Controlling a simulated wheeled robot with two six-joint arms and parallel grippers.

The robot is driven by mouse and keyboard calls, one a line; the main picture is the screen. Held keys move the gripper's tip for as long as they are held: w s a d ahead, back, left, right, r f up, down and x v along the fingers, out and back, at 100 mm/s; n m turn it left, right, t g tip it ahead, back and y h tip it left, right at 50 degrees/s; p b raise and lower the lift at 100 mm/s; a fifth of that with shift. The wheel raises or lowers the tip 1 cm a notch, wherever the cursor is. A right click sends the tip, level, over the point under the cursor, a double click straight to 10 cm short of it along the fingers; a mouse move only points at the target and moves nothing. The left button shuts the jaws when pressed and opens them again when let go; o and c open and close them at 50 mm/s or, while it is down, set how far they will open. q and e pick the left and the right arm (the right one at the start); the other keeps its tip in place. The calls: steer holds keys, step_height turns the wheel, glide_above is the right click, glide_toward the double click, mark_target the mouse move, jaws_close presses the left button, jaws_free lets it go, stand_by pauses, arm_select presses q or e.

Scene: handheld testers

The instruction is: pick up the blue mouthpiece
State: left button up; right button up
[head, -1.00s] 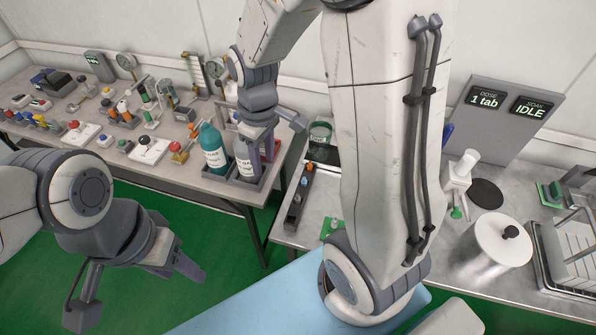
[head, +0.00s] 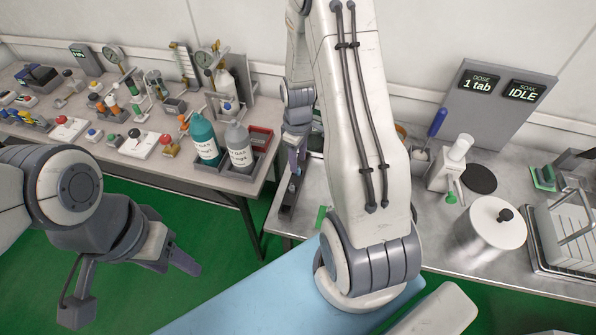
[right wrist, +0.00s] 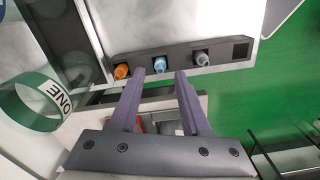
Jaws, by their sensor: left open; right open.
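The blue mouthpiece (right wrist: 160,66) stands in a middle slot of a dark rack (right wrist: 225,52) in the right wrist view. An orange mouthpiece (right wrist: 121,71) is to its left and a grey one (right wrist: 201,58) to its right. My right gripper (right wrist: 160,75) is open and empty, its fingertips close to the blue mouthpiece, one at each side of it in the picture. The depth gap is hard to judge. In the head view the right gripper (head: 296,160) is over the rack (head: 287,200) and hides most of it. My left gripper (head: 130,285) is open and empty over the floor.
Teal (head: 205,138) and grey (head: 239,148) bottles stand in a tray left of my right gripper. A green-banded container (right wrist: 40,100) is left of the rack in the wrist view. A steel pot (head: 490,232) and dispenser (head: 450,168) stand further right.

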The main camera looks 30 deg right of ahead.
mark_target(298, 173)
step_height(298, 173, down, 2)
steer(key=shift+f, duration=0.2)
jaws_close()
